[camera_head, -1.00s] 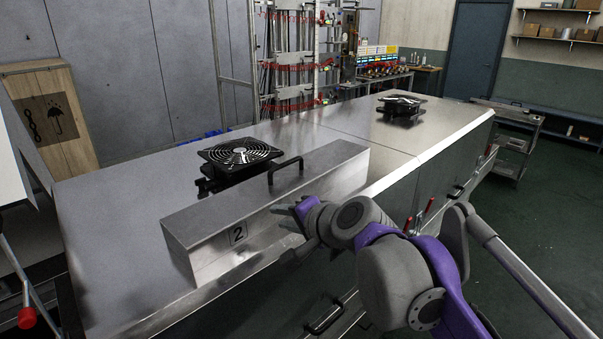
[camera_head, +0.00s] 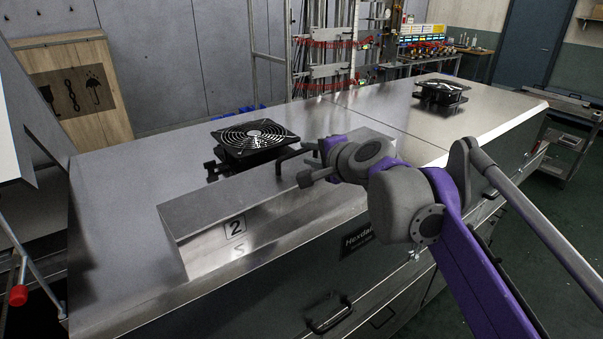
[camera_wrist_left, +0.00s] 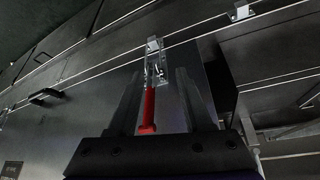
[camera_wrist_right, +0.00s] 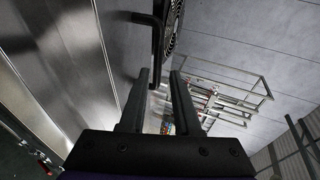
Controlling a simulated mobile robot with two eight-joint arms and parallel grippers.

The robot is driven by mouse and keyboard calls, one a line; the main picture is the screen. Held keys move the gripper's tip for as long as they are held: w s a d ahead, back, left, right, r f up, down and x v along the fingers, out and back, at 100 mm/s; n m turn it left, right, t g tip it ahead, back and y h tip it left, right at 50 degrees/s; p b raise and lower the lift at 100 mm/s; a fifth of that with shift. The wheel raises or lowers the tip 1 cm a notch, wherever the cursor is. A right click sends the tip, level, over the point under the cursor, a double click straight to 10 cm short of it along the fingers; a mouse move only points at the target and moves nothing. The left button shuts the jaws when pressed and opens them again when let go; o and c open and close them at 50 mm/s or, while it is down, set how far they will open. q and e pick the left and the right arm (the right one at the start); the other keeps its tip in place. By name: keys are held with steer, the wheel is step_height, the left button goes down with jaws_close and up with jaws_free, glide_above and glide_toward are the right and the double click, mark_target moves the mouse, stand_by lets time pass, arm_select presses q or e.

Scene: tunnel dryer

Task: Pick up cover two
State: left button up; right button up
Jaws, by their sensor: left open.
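Cover two (camera_head: 215,212) is a long grey metal box marked "2", lying along the front edge of the steel dryer top. Its black bar handle (camera_head: 290,156) stands on the top face. My right gripper (camera_head: 306,164) is just to the right of the handle, above the cover. My left gripper (camera_wrist_left: 158,74) is open and empty, seen only in the left wrist view. A red-handled clamp (camera_wrist_left: 149,108) shows beyond its fingers.
A black fan (camera_head: 252,136) sits behind the cover, close to the handle. Another fan (camera_head: 442,91) stands farther back on the dryer top (camera_head: 120,190). A drawer handle (camera_head: 330,318) sticks out of the front. The top left of the cover is clear.

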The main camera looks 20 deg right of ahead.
mark_target(299, 153)
steer(key=x, duration=0.5)
steer(key=shift+s+a+f, duration=0.1)
steer(key=shift+a+f, duration=0.05)
steer(key=shift+a, duration=0.15)
steer(key=shift+w+f, duration=0.15)
steer(key=shift+w, duration=0.25)
steer(key=shift+s, duration=0.1)
steer(key=shift+c, duration=0.2)
jaws_close()
stand_by(0.5)
